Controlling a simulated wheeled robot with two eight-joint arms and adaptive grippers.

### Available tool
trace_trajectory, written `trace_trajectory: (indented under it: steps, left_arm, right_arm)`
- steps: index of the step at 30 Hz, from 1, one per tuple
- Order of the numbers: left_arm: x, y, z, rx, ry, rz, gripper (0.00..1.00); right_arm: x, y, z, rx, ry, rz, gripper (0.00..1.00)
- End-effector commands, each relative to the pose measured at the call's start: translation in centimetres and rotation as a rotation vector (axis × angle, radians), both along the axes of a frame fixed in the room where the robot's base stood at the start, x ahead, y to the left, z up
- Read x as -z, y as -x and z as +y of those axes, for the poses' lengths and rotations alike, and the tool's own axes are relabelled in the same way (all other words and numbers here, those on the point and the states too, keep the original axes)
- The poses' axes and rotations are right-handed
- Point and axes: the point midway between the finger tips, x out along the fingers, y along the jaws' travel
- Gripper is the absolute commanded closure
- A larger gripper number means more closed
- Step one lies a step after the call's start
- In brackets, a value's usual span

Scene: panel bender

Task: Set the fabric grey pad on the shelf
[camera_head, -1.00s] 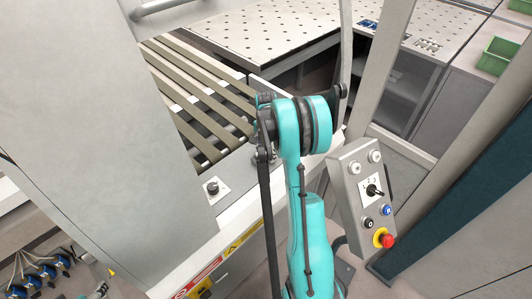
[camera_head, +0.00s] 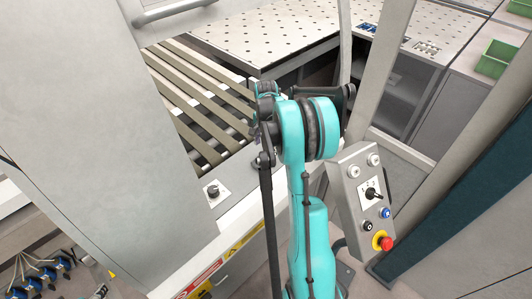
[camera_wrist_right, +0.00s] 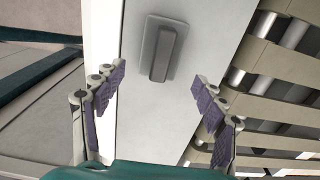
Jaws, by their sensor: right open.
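In the right wrist view, a grey rounded rectangular piece (camera_wrist_right: 161,50) with a raised bar lies on a pale flat surface (camera_wrist_right: 150,125). I cannot tell whether it is the fabric grey pad. My right gripper (camera_wrist_right: 161,88) is open and empty, its purple-padded fingers apart on either side below the grey piece, not touching it. In the head view my right arm hides that gripper and the grey piece. A dark open compartment, perhaps the shelf (camera_head: 388,95), is under the perforated table. My left gripper is not clearly in view.
Slatted rollers (camera_head: 200,95) lie left of my arm, beside a large grey machine panel (camera_head: 100,130). A control box (camera_head: 362,195) with a red button stands close on the right. A perforated table (camera_head: 265,30) and a green bin (camera_head: 495,57) are at the back.

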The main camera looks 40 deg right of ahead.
Motion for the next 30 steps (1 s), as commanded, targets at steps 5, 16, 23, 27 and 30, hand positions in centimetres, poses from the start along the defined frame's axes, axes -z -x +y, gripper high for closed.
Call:
trace_trajectory:
  steps: [5,16,23,27,30]
  left_arm:
    - [-0.7,0.0,0.0,0.000,0.000,0.000,0.44]
    - [-1.0,0.0,0.0,0.000,0.000,0.000,0.44]
    - [-1.0,0.0,0.0,0.000,0.000,0.000,0.44]
    - [-1.0,0.0,0.0,0.000,0.000,0.000,0.44]
    - [-1.0,0.0,0.0,0.000,0.000,0.000,0.44]
  right_arm:
    - [-4.0,0.0,0.0,0.000,0.000,0.000,0.29]
    - [-6.6,0.0,0.0,0.000,0.000,0.000,0.29]
    - [-6.5,0.0,0.0,0.000,0.000,0.000,0.29]
    - [-6.5,0.0,0.0,0.000,0.000,0.000,0.29]
    - [-6.5,0.0,0.0,0.000,0.000,0.000,0.29]
